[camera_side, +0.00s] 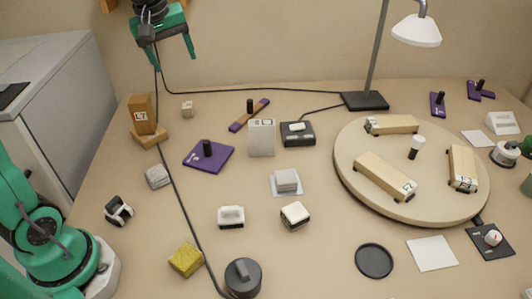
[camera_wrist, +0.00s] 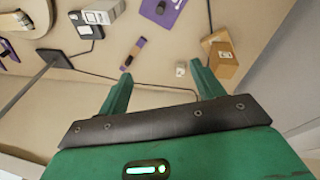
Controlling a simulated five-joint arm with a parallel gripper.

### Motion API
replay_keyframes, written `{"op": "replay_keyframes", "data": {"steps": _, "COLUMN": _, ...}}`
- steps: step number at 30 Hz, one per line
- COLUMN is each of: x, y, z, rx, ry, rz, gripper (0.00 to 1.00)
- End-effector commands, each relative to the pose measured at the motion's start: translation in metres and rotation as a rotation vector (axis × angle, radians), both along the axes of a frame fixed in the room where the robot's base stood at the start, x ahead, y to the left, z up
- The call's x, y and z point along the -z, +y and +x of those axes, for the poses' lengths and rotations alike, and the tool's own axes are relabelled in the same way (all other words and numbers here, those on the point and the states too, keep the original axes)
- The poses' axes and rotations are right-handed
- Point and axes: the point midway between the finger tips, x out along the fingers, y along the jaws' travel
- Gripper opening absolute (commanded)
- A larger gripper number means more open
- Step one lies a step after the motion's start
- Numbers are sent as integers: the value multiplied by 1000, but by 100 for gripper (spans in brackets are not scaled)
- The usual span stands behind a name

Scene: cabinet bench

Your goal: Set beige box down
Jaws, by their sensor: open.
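A small beige box (camera_side: 188,108) stands on the bench at the back left, to the right of an upright brown L7 block (camera_side: 141,115). In the wrist view the beige box (camera_wrist: 181,69) shows between my fingers, nearer the right one, and well beyond them. My gripper (camera_side: 168,58) is open and empty, raised high above the back left of the bench. In the wrist view my gripper (camera_wrist: 161,72) has both green fingers spread apart. No finger touches the box.
A lamp (camera_side: 368,100) stands at the back. A round wooden board (camera_side: 425,185) with blocks fills the right. A purple plate (camera_side: 209,156) with a black knob lies near the left. A black cable (camera_side: 175,185) crosses the bench. Bare bench surrounds the beige box.

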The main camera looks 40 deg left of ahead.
Motion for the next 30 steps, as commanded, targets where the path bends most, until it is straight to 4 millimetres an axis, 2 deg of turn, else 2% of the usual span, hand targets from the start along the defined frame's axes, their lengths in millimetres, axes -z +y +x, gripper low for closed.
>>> {"op": "replay_keyframes", "data": {"steps": 1, "x": -3, "y": -8, "z": -12, "rx": 54, "ry": -13, "rz": 14, "gripper": 67}}
{"op": "replay_keyframes", "data": {"steps": 8, "x": -1, "y": -38, "z": -64, "rx": 314, "ry": -56, "rz": 91, "gripper": 67}}
{"op": "replay_keyframes", "data": {"steps": 18, "x": 24, "y": -71, "z": -138, "rx": 689, "ry": -123, "rz": 221, "gripper": 67}}
{"op": "replay_keyframes", "data": {"steps": 24, "x": 44, "y": -82, "z": -169, "rx": 864, "ry": -155, "rz": 290, "gripper": 67}}
{"op": "replay_keyframes", "data": {"steps": 30, "x": 55, "y": -86, "z": -182, "rx": 943, "ry": -170, "rz": 324, "gripper": 67}}
